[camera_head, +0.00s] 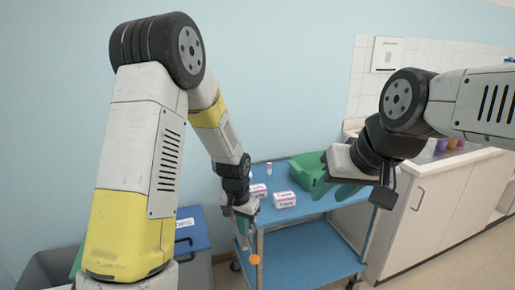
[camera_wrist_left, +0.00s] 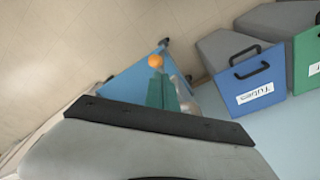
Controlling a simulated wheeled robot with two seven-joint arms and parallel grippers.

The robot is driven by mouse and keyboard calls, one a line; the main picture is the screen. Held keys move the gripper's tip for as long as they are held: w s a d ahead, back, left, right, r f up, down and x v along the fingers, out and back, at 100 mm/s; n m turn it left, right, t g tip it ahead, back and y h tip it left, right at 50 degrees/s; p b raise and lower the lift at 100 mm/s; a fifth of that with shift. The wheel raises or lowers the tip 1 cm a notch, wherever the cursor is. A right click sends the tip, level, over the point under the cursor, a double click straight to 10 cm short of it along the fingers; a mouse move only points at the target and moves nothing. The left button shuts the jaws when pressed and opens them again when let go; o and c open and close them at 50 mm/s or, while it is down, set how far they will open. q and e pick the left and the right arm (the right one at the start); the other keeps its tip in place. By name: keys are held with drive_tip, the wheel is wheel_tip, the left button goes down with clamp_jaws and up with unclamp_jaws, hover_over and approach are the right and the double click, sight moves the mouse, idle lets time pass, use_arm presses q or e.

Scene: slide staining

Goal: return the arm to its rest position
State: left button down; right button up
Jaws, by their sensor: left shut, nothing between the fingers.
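My left arm comes in from the left and reaches down past the front left corner of the blue cart. My left gripper (camera_head: 247,238) hangs there with its fingers shut and nothing between them. Its green fingers also show in the left wrist view (camera_wrist_left: 160,92). A small orange ball (camera_head: 254,259) shows just beyond the fingertips, also in the wrist view (camera_wrist_left: 156,61); whether it touches them I cannot tell. My right gripper (camera_head: 335,187) is at the right, in front of the cart; its finger gap is unclear.
The blue cart (camera_head: 315,250) bears pink and white boxes (camera_head: 285,199), a small bottle (camera_head: 269,168) and a green bin (camera_head: 303,168). A white counter (camera_head: 435,205) is at right.

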use_arm(q)
drive_tip(key=s+a+r+n+t+h, duration=0.1)
drive_tip(key=s+a+r, duration=0.2)
drive_tip(key=r, duration=0.6)
drive_tip(key=s+a+r+n+t, duration=0.1)
drive_tip(key=s+a+r+n, duration=0.2)
drive_tip(key=r, duration=0.6)
drive_tip(key=s+a+r+t, duration=0.2)
drive_tip(key=s+a+r, duration=0.1)
drive_tip(key=s+r, duration=0.6)
drive_tip(key=s, duration=0.4)
drive_tip(key=shift+s+a+r+n+t, duration=0.15)
drive_tip(key=shift+s+a+n+t, duration=0.15)
drive_tip(key=shift+n+t, duration=0.1)
